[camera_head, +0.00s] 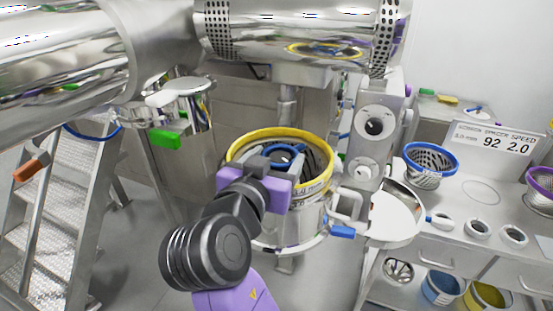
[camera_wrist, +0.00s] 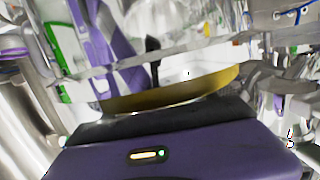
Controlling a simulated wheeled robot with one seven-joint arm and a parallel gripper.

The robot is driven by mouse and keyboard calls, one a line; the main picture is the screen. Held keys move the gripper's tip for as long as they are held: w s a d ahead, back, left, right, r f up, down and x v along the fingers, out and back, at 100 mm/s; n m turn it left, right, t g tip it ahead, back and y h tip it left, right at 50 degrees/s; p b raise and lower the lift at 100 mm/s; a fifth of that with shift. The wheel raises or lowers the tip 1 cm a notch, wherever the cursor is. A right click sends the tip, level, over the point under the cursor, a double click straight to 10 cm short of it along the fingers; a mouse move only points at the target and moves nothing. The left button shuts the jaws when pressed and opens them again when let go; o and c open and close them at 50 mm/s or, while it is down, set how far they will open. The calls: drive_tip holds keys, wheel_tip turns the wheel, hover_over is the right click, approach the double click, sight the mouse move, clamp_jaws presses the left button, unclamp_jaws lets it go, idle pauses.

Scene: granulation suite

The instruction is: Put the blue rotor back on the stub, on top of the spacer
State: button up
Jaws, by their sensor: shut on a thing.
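The blue rotor (camera_head: 287,150) shows as a small blue-edged arc inside the yellow-rimmed housing, partly hidden behind my gripper. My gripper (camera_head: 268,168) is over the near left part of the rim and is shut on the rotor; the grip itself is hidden. In the wrist view, the purple gripper body fills the bottom and a curved yellow band crosses just beyond it. The stub and the spacer cannot be made out in either view. Whether the rotor touches anything below it cannot be told.
The housing's yellow rim (camera_head: 318,145) surrounds the rotor. A steel drum (camera_head: 300,32) hangs above. A round steel lid (camera_head: 393,218) stands open at right. A blue-rimmed basket (camera_head: 432,162) and a sign (camera_head: 493,143) stand on the right bench. A ladder (camera_head: 60,215) is at left.

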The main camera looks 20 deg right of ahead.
wheel_tip(320, 180, down, 2)
drive_tip(key=shift+f, duration=0.1)
drive_tip(key=o, duration=1.8)
drive_tip(key=shift+s, duration=0.1)
drive_tip(key=shift+a, duration=0.1)
drive_tip(key=shift+w+r+b+v, duration=0.1)
drive_tip(key=shift+r+b+v, duration=0.2)
drive_tip(key=shift+v, duration=1.05)
drive_tip(key=shift+w+r+b+v, duration=0.15)
drive_tip(key=shift+b+v, duration=0.1)
drive_tip(key=shift+v, duration=1.15)
drive_tip(key=shift+s+r+b+v, duration=0.1)
drive_tip(key=shift+r+b+v, duration=0.2)
drive_tip(key=shift+v, duration=1.05)
